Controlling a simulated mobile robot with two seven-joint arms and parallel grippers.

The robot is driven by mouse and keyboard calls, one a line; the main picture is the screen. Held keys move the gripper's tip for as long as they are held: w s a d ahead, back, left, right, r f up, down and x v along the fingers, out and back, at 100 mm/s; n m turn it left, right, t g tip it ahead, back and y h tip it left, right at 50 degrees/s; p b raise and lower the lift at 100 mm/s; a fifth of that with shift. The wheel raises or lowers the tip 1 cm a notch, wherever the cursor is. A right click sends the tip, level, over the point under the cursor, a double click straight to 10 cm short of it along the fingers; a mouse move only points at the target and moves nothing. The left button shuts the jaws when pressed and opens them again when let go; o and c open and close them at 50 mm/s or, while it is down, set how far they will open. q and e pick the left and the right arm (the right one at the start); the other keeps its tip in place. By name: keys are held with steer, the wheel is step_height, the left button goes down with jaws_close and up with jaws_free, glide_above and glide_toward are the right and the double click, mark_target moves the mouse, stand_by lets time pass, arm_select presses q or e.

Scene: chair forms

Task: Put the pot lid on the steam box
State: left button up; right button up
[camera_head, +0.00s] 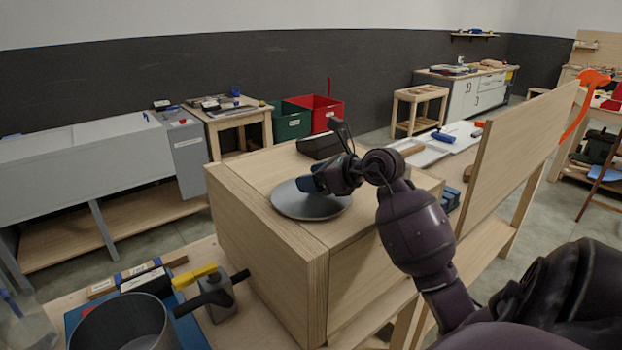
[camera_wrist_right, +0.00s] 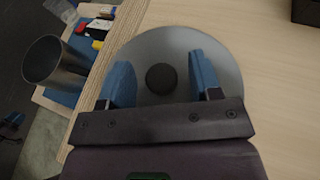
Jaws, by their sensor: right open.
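The pot lid (camera_head: 292,203) is a round grey disc lying flat on top of the wooden steam box (camera_head: 262,240). In the right wrist view the lid (camera_wrist_right: 185,50) shows a dark round knob (camera_wrist_right: 161,78) near its middle. My right gripper (camera_head: 308,184) is over the lid. Its two blue fingers stand open on either side of the knob, with a gap to it on both sides, and the wrist view shows the gripper (camera_wrist_right: 162,80) empty. My left gripper is in neither view.
A dark metal pot (camera_head: 125,325) stands on the lower bench at the front left, beside a yellow-handled tool (camera_head: 195,276). A black tray (camera_head: 322,146) sits at the back of the box top. An upright wooden board (camera_head: 510,160) stands to the right.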

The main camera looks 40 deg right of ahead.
steer(key=b+v, duration=0.1)
steer(key=v, duration=1)
steer(key=shift+s, duration=0.2)
